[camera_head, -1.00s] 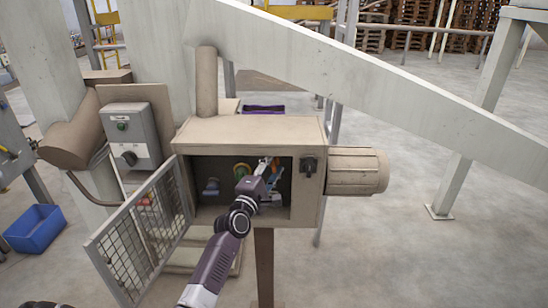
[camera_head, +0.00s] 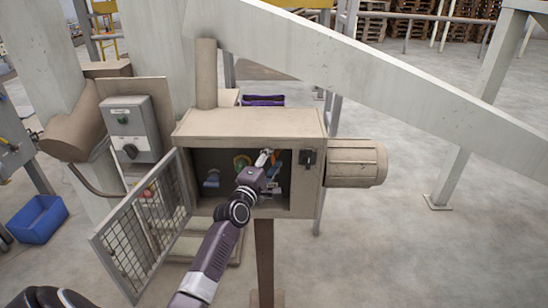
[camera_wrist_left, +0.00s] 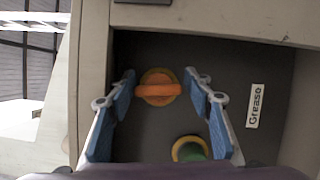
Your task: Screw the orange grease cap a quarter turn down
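The orange grease cap (camera_wrist_left: 158,88) shows in the left wrist view as a round disc with a raised crossbar, on the dark back wall of the housing. My left gripper (camera_wrist_left: 160,77) is open, with one blue-padded finger on each side of the crossbar. I see small gaps beside the bar; I cannot tell the depth of the fingertips. A "Grease" label (camera_wrist_left: 255,105) is right of the cap. My right gripper is not in view.
A green cap with a yellow ring (camera_wrist_left: 190,150) sits below the orange cap. The housing (camera_head: 250,126) has walls close around my gripper. Its mesh door (camera_head: 140,232) hangs open at the left. A motor (camera_head: 356,164) projects at the right, and a blue bin (camera_head: 38,220) stands far left.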

